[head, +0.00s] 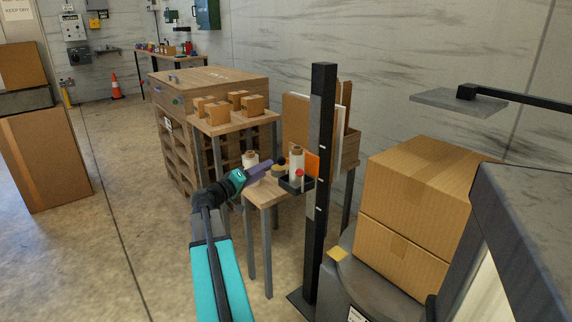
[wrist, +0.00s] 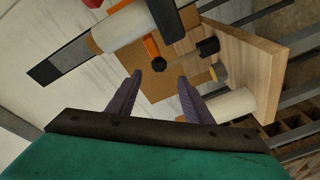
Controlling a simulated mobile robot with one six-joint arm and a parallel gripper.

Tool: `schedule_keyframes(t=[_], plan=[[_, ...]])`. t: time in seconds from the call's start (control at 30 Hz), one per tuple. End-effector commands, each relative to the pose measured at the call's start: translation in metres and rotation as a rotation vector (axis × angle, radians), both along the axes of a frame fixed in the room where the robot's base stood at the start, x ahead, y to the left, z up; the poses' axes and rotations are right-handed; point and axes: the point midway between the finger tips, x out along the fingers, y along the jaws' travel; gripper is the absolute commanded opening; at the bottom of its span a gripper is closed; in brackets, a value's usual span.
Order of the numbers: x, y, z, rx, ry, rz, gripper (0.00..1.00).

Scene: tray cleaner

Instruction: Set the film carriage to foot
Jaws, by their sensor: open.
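The film carriage (head: 297,185) is a dark tray on the left side of a tall black mast (head: 321,110). The carriage sits around mid-height on the mast, beside the small table's top. My gripper (head: 269,164) is open, left of the carriage and apart from it. In the wrist view my gripper (wrist: 160,77) has nothing between its purple fingers. A white roll with a tan end (wrist: 122,28) shows beyond them; the carriage's joint to the mast is unclear.
A small wooden table (head: 262,192) stands below my gripper, with another white roll (head: 250,160) on it. Stacked cartons (head: 410,225) stand right of the mast. A table with small boxes (head: 236,123) is behind.

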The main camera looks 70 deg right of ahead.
Motion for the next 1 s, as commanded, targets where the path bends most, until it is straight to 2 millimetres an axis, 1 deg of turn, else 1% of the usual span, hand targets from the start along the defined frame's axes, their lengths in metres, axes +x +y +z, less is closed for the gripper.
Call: schedule_keyframes(t=[0.37,0.57,0.77,1.0], plan=[[-0.001,-0.001,0.002,-0.003,0.0,-0.001,0.46],[-0.003,-0.008,0.001,-0.003,0.0,-0.002,0.46],[-0.01,-0.028,0.001,-0.003,0.0,-0.002,0.46],[-0.022,-0.06,0.001,-0.003,0.0,-0.002,0.46]])
